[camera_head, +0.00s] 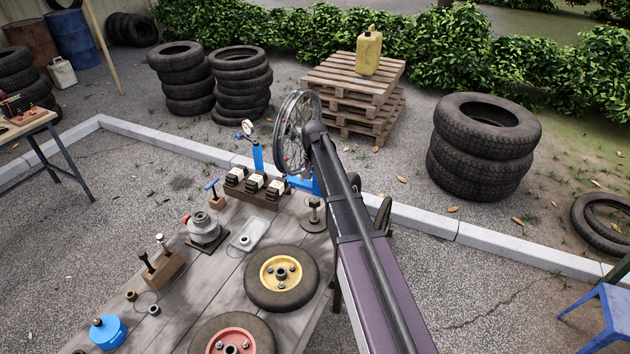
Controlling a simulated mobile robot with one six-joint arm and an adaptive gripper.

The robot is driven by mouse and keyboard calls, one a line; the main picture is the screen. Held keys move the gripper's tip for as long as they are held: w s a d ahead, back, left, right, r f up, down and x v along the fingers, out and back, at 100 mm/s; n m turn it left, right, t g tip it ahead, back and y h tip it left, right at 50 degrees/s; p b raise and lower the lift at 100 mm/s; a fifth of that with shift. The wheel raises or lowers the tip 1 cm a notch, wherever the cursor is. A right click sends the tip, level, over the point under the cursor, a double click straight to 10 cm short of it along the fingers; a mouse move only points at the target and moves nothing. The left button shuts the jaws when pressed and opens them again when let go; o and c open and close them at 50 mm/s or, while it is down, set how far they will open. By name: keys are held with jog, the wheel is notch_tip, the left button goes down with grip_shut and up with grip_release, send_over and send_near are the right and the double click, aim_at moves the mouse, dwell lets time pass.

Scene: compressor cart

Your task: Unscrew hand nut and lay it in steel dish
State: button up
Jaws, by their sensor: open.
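A small shiny steel dish (262,229), shallow and rectangular, lies on the wooden bench top, with a small round piece at its near end. Right of it, a dark round base carries an upright spindle with a dark knob-like top (314,202). This may be the hand nut; it is too small to be sure. My purple and black arm reaches up from the bottom right, past the right side of the bench. My gripper is not seen; the far end of the arm lies beside the spoked wheel.
The bench (215,290) also holds a yellow-hubbed wheel (265,296), a red-hubbed wheel (212,335), a grey round device (205,229), a wooden tool block (166,272) and a blue canister (107,333). A spoked wheel rim (281,135) stands at its far end. Pallets (350,75) and tyres stand beyond.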

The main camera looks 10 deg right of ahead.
aim_at(315, 200)
jog(key=shift+f+b, duration=4.3)
jog(key=shift+f, duration=0.35)
jog(key=c, duration=1.2)
jog(key=shift+n, duration=1.2)
jog(key=shift+s, duration=0.1)
jog(key=shift+n, duration=1.1)
jog(key=shift+c, duration=0.2)
jog(key=shift+n, duration=1.1)
